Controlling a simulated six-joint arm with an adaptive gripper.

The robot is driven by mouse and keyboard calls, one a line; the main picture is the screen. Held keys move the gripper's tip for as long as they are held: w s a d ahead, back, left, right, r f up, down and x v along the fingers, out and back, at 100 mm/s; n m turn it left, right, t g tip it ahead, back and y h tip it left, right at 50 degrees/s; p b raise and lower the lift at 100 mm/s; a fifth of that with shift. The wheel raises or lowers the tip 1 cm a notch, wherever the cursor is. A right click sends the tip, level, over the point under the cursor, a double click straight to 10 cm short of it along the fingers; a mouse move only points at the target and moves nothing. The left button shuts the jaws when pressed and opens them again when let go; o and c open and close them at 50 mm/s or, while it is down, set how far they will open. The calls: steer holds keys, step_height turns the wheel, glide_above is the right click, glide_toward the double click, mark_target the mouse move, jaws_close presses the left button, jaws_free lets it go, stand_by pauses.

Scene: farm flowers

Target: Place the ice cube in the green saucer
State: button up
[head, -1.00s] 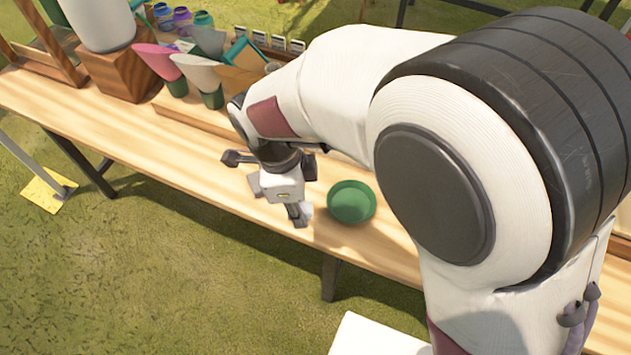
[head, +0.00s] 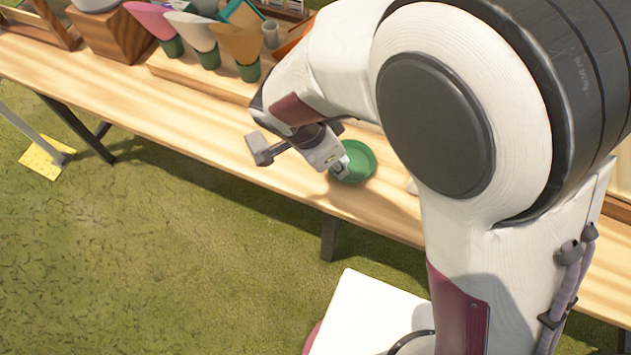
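The green saucer (head: 362,158) is a round green dish on the wooden table, right of the picture's middle. My gripper (head: 341,170) points down at the left part of the saucer and covers some of it. From this angle I cannot tell whether its fingers touch the saucer or are above it. The fingers are small and partly hidden, so I cannot see whether they are open or shut. I cannot make out the ice cube clearly; it may be at the fingertips.
The wooden table (head: 190,135) is clear to the left of the saucer. Paper cones in green holders (head: 208,58) stand on a raised board behind, with a wooden block (head: 105,38).

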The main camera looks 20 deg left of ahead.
step_height(320, 180, up, 2)
steer(key=m+h, duration=0.1)
glide_above(354, 163)
steer(key=s+a, duration=0.2)
steer(key=shift+w+d+r+m+t+h, duration=0.2)
steer(key=shift+w+m+t+h, duration=0.2)
steer(key=shift+m, duration=0.1)
steer(key=shift+s+f, duration=0.1)
steer(key=shift+f, duration=0.05)
steer(key=shift+f, duration=4.05)
steer(key=o, duration=0.9)
